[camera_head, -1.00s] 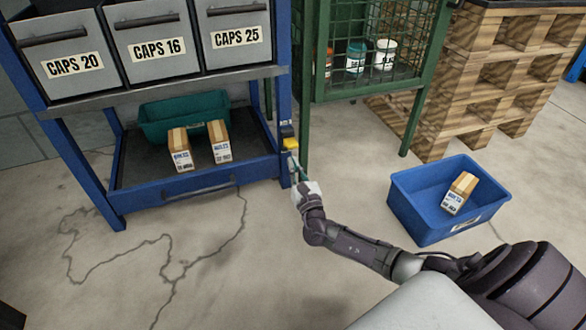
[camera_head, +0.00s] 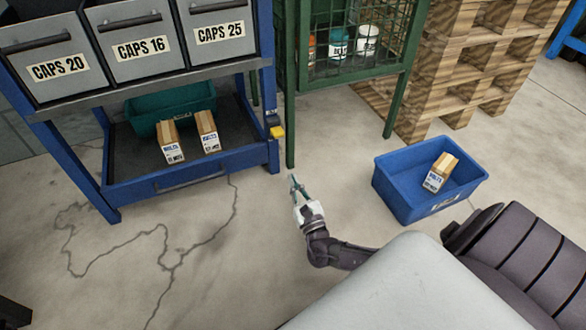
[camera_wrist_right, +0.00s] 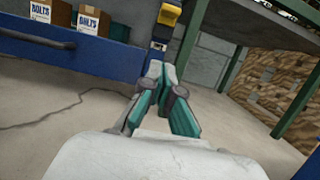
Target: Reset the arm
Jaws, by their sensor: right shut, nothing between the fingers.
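My right gripper (camera_head: 296,188) is in the middle of the head view, above the concrete floor and in front of the blue rack. Its fingers are together and hold nothing. In the right wrist view the closed fingers (camera_wrist_right: 160,80) point toward the rack's blue post, which carries a yellow and black part (camera_wrist_right: 165,22). That yellow part also shows in the head view (camera_head: 277,131), apart from the gripper. My left gripper is not in view.
The blue rack's low shelf (camera_head: 130,188) holds a green bin (camera_head: 140,112) and two cartons (camera_head: 169,142). A blue crate (camera_head: 400,195) with one carton (camera_head: 440,172) stands on the floor at right. A green mesh cabinet (camera_head: 292,130) and wooden pallets (camera_head: 455,70) stand behind.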

